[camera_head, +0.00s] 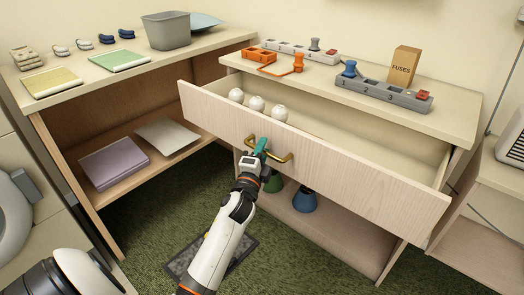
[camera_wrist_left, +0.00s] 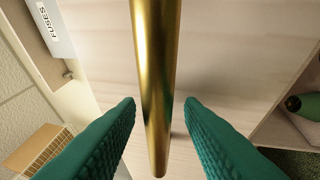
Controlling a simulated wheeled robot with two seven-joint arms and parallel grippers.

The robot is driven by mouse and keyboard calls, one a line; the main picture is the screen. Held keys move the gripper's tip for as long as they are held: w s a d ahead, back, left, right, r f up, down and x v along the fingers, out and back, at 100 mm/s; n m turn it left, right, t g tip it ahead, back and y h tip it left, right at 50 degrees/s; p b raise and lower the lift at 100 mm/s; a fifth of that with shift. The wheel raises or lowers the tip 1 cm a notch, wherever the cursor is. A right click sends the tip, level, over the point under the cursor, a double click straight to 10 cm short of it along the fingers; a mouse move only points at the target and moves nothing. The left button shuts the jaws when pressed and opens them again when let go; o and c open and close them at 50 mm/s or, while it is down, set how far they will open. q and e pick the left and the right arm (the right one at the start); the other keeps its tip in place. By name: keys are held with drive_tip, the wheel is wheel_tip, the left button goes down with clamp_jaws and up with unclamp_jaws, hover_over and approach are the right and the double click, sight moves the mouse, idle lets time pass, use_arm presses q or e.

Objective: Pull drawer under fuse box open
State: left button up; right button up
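The drawer (camera_head: 350,179) has a pale wood front and is pulled out, under the top that carries the fuse box (camera_head: 403,66). Several white round bulbs (camera_head: 257,103) lie inside at its left end. A brass bar handle (camera_head: 286,158) is on the drawer front and also runs down the middle of the left wrist view (camera_wrist_left: 157,70). My left gripper (camera_head: 262,147) is at the handle. Its green fingers (camera_wrist_left: 162,103) stand on either side of the bar, with narrow gaps showing, so it is open around it. My right gripper is not in view.
Fuse strips (camera_head: 382,92) and an orange part (camera_head: 259,55) sit on the top. A shelf below holds a blue pot (camera_head: 305,200). A second cabinet with a grey bin (camera_head: 167,31) stands at left. Green carpet (camera_head: 150,215) covers the floor.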

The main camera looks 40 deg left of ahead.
use_arm(q)
drive_tip(key=v, duration=1.2)
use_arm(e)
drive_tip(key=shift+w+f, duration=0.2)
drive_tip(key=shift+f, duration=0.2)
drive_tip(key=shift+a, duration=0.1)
